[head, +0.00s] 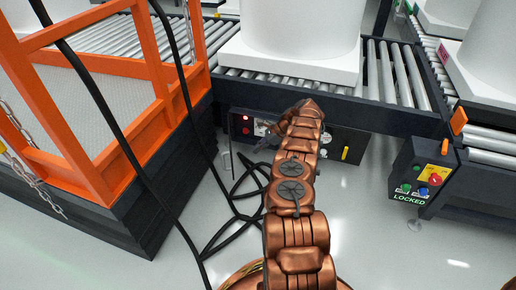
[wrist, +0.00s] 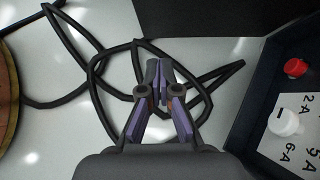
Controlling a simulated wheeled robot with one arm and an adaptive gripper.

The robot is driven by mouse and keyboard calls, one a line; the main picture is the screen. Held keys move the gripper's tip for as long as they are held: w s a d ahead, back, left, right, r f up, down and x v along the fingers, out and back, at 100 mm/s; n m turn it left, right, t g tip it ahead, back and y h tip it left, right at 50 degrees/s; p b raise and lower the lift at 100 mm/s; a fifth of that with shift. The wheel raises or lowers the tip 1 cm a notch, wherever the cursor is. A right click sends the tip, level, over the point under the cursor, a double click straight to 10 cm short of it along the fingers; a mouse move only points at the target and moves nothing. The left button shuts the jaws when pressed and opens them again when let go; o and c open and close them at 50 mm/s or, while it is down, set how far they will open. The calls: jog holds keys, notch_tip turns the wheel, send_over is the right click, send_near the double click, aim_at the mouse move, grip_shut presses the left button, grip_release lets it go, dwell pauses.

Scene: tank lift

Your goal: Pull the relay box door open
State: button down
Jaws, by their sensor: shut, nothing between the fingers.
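The relay box (head: 240,122) is a dark box under the conveyor in the head view, with a red light on its left part. My arm hides its middle. White labels show beside the arm. In the wrist view, the box (wrist: 262,92) is at the right, with a red knob, a white knob and a sheet marked 2A, 5A and 6A. A thin grey upright bar (head: 228,160) stands at the box's left end; I cannot tell whether it belongs to the door. My gripper (wrist: 158,72) is shut and empty, apart from the box, over the floor and cables. It is partly hidden in the head view (head: 264,147).
Black cables (head: 235,210) lie looped on the pale floor below my gripper. An orange-railed platform (head: 85,180) stands at the left. A control box marked LOCKED (head: 408,172) hangs at the right. The conveyor (head: 400,110) with a white tank (head: 300,30) is above.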

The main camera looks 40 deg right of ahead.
jog(key=w+a+f+b, duration=0.3)
jog(key=w+a+f, duration=0.1)
jog(key=a, duration=0.3)
jog(key=shift+w+f, duration=0.3)
jog(key=shift+a, duration=0.15)
